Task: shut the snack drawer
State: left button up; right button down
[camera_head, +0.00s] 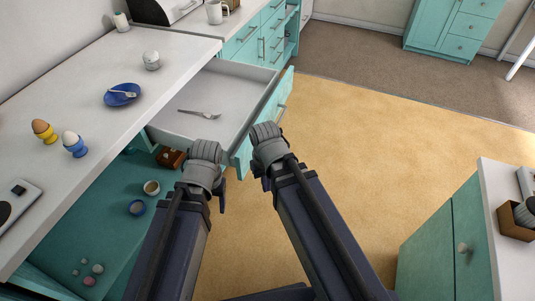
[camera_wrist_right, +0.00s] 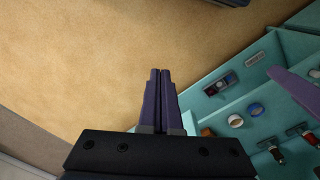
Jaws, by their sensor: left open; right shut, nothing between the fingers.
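An open drawer (camera_head: 222,97) with a pale interior and a teal front (camera_head: 270,110) sticks out from under the white counter. A fork (camera_head: 199,114) lies in it. I see no label telling whether it is the snack drawer. My left gripper (camera_head: 221,191) is open, near the drawer's near corner. My right gripper (camera_head: 265,183) is beside the near end of the drawer front; contact is hard to judge. In the right wrist view it (camera_wrist_right: 159,73) is shut and empty, above the floor. A purple finger (camera_wrist_right: 296,91), apparently my left gripper's, shows at the right.
A teal compartment (camera_head: 110,225) below the counter holds a brown box (camera_head: 171,158), cups and small balls. The counter (camera_head: 98,70) carries egg cups and a blue plate (camera_head: 122,95). A teal cabinet (camera_head: 447,245) stands at the right. The yellow floor (camera_head: 370,150) between is clear.

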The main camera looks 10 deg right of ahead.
aim_at(184, 118)
jog(key=w+d+f+m+t+y+b, duration=0.1)
jog(key=w+d+f+m+y+b, duration=0.15)
jog(key=f+b, duration=0.6)
jog(key=w+d+f+m+t+y+b, duration=0.1)
jog(key=w+d+f+m+y+b, duration=0.2)
jog(key=f+b, duration=0.55)
jog(key=w+d+r+m+t+y, duration=0.1)
jog(key=w+d+r+t+y, duration=0.1)
jog(key=d+r+t+y, duration=0.3)
jog(key=w+d+r+m+y+b, duration=0.1)
jog(key=w+d+r, duration=0.15)
jog(key=r, duration=0.45)
jog(key=w+d+r+m+t+y, duration=0.1)
jog(key=d+r+t+y, duration=0.25)
jog(key=r, duration=0.25)
jog(key=x, duration=1.3)
jog(key=shift+w+a+g, duration=0.15)
jog(key=shift+g, duration=0.1)
jog(key=x, duration=3.6)
jog(key=shift+r, duration=0.3)
jog(key=shift+w+a, duration=0.15)
jog(key=shift+a, duration=0.05)
jog(key=shift+w+a+r, duration=0.1)
